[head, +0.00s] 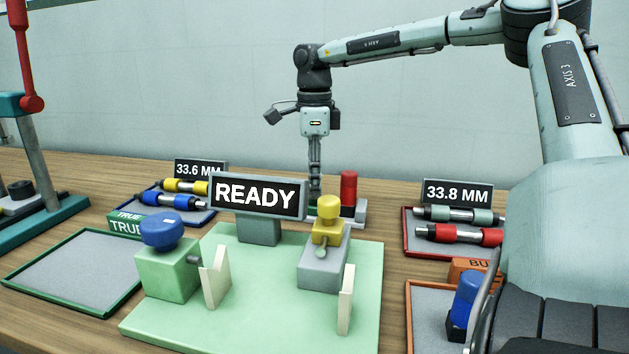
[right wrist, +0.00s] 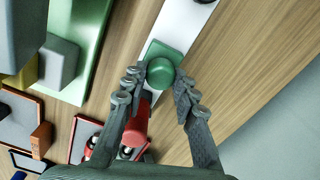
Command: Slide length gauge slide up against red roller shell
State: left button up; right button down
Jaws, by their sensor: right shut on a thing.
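The length gauge is a pale bar (right wrist: 185,22) with a green slide (right wrist: 165,66) on it in the right wrist view. My right gripper (right wrist: 160,82) has its fingers on either side of the slide's green knob and is shut on it. The red roller shell (right wrist: 137,128) is beside the slide, partly covered by a finger; whether they touch I cannot tell. In the head view the red shell (head: 348,187) stands upright behind the green fixture, just right of my right gripper (head: 315,188). The slide is largely hidden there. My left gripper is not in view.
A READY sign (head: 258,196) and a yellow-topped grey block (head: 322,268) stand in front of the gauge on a green plate (head: 225,325). Trays of rollers lie left (head: 205,218) and right (head: 411,245). An empty tray (head: 75,275) is at front left.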

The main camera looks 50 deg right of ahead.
jog(key=shift+s+d+r, duration=0.1)
jog(key=shift+s+d, duration=0.25)
jog(key=shift+s, duration=0.35)
jog(key=shift+s+d, duration=0.35)
jog(key=shift+s, duration=0.3)
jog(key=c, duration=1.2)
grip_release()
notch_tip(320, 180, up, 12)
